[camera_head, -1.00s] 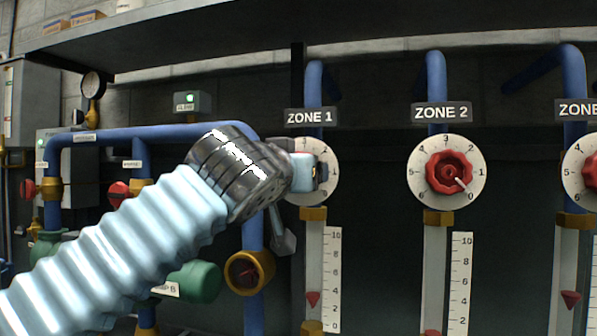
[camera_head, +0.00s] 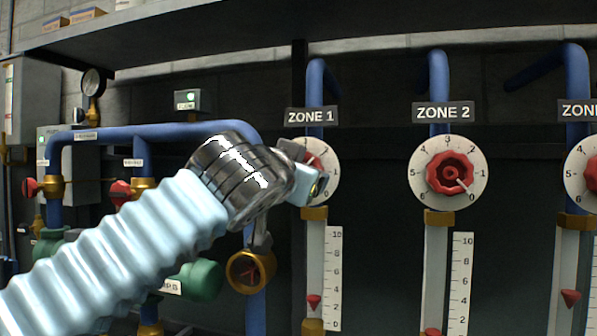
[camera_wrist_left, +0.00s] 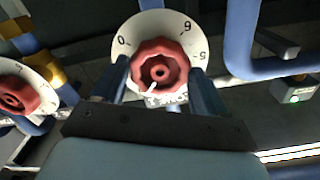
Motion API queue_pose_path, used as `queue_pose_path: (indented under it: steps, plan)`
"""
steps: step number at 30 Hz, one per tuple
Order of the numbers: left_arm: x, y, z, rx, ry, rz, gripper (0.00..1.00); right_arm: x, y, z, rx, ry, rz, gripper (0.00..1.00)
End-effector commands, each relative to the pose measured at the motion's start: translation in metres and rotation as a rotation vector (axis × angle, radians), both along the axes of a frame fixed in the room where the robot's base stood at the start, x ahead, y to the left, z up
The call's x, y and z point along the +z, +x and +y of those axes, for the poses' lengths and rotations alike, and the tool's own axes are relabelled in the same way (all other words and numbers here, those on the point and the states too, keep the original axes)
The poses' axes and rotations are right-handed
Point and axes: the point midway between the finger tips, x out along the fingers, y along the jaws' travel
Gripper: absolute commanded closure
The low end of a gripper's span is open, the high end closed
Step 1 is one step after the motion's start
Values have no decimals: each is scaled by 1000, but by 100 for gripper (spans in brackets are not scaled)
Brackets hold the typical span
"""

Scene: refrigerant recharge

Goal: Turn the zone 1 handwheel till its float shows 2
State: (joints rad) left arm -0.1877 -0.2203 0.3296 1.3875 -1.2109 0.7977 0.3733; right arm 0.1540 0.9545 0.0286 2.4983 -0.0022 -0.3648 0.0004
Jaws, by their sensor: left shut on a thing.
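The zone 1 handwheel is red and sits on a white numbered dial (camera_head: 328,160), partly hidden by my left gripper in the head view. In the left wrist view the handwheel (camera_wrist_left: 160,68) lies between my two fingers, its white pointer toward the lower part of the dial. My left gripper (camera_head: 312,188) is shut on this handwheel. Below it, the red zone 1 float (camera_head: 314,300) stands in its tube beside the scale (camera_head: 335,275), at about 3, between the 2 and 4 marks. My right gripper is not in view.
The zone 2 handwheel (camera_head: 450,174) and a third one (camera_head: 591,173) stand to the right on similar dials. A blue pipe (camera_head: 165,131), a green pump (camera_head: 203,280) and a brass fitting (camera_head: 250,271) lie around my left arm. A shelf (camera_head: 250,38) runs above.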

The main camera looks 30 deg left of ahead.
Motion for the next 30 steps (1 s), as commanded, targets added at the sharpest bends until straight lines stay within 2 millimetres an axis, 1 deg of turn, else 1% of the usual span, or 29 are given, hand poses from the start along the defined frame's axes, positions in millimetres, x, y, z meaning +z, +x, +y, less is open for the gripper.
queue_pose_path:
  steps: [1, 3, 11, 15, 16, 19, 20, 27, 30]
  plan:
    - [1, 0, 0, 2, 48, 15, 63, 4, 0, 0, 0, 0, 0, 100]
    - [0, 0, 0, 0, 102, 28, 63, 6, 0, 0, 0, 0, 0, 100]
    - [-1, 0, 0, 0, 123, 33, 63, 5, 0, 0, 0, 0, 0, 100]
    - [1, 0, 0, 1, 227, 59, 63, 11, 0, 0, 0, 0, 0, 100]
    - [-1, 0, 0, 1, 230, 60, 23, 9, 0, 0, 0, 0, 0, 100]
    - [-1, 0, 0, 0, 227, 58, 8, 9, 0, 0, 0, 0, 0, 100]
    - [-1, 0, 0, 0, 226, 58, 6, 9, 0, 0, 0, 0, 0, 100]
    - [-1, 0, 0, 0, 225, 55, 6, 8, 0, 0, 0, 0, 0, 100]
    - [-1, -6, -2, -1, 225, 54, 6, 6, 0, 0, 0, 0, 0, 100]
